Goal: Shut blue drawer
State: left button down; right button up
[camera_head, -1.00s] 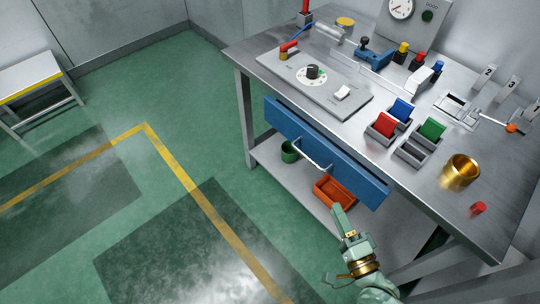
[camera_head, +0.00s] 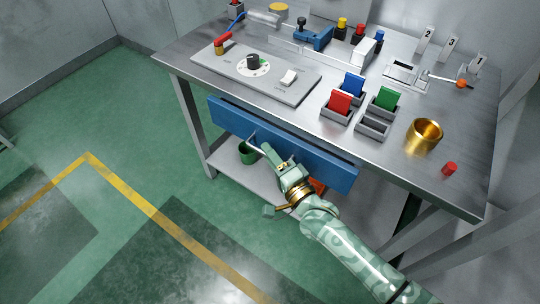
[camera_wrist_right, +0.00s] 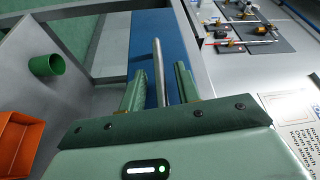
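The blue drawer (camera_head: 325,165) is under the front edge of the workbench in the head view. Its front stands out from the bench; how far is hard to judge. The wrist view shows part of the blue front (camera_wrist_right: 178,35). My right gripper (camera_head: 262,149) is at the drawer's bar handle (camera_head: 252,139), which it partly hides in the head view. In the right wrist view the metal handle bar (camera_wrist_right: 158,60) runs between the two green fingers (camera_wrist_right: 160,85), with a narrow gap on each side. The fingers look open around it. My left gripper is not in view.
A green cup (camera_head: 247,154) and an orange bin (camera_wrist_right: 18,142) sit on the lower shelf (camera_head: 225,160) near the gripper. The benchtop (camera_head: 320,125) holds a control panel, colored blocks in trays and a brass cup (camera_head: 425,134). Open green floor lies left.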

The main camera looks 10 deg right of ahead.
aim_at(278, 148)
jog(key=shift+w, duration=0.1)
grip_shut()
jog(key=shift+w+d, duration=1.35)
jog(key=shift+d, duration=0.05)
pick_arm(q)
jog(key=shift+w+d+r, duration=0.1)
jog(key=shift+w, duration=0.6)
pick_arm(e)
grip_release()
